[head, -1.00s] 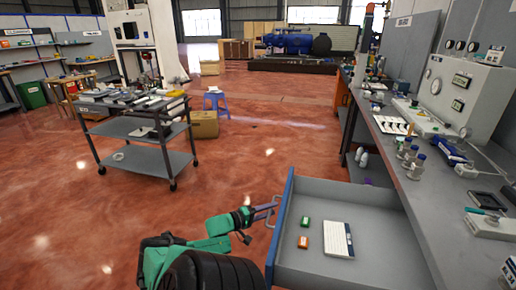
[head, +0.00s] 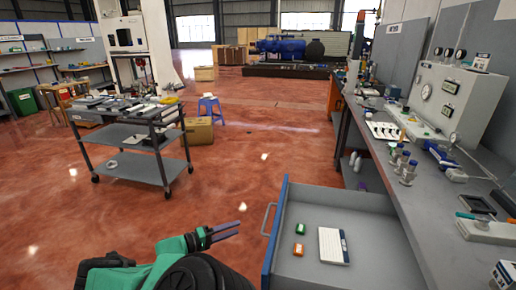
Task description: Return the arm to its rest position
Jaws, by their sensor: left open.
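My left gripper (head: 226,231) is at the bottom centre of the head view, on a green and black arm. Its two fingers point right and are apart, with nothing between them. It is to the left of the open drawer (head: 375,215) and clear of the drawer's handle (head: 267,219). The right gripper is not in view.
The drawer has a blue front and holds a green box (head: 300,228), an orange box (head: 298,249) and a white keyboard-like item (head: 333,245). The workbench (head: 400,200) runs along the right. A grey cart (head: 130,160) stands left; the red floor between is clear.

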